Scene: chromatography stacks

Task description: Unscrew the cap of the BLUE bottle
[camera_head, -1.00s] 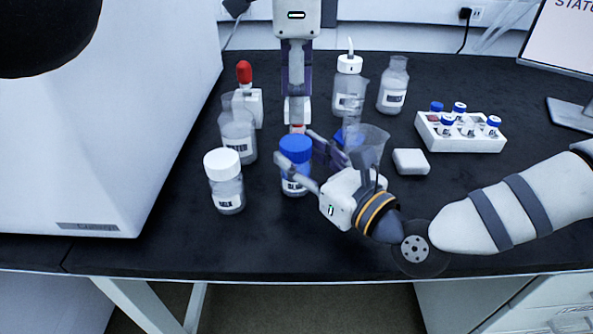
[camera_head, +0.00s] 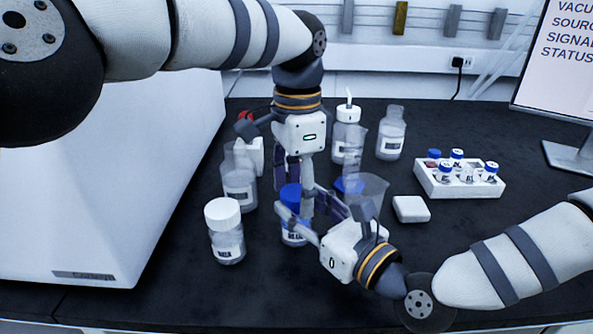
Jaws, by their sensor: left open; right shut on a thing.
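The BLUE bottle (camera_head: 294,238) stands upright on the black bench, with its blue cap (camera_head: 291,194) on top. My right gripper (camera_head: 298,212) comes in from the right and is shut on the BLUE bottle, one finger crossing its front. My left gripper (camera_head: 294,184) points down from above, open, with its fingers close to the blue cap. They partly cover the cap's right side and back. I cannot tell whether they touch it.
A white-capped bottle (camera_head: 225,232) stands just left, with a clear bottle (camera_head: 239,185) behind it. A clear beaker (camera_head: 362,193) stands close behind my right gripper. A vial rack (camera_head: 459,187) and a small white block (camera_head: 411,209) are to the right. The front bench is clear.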

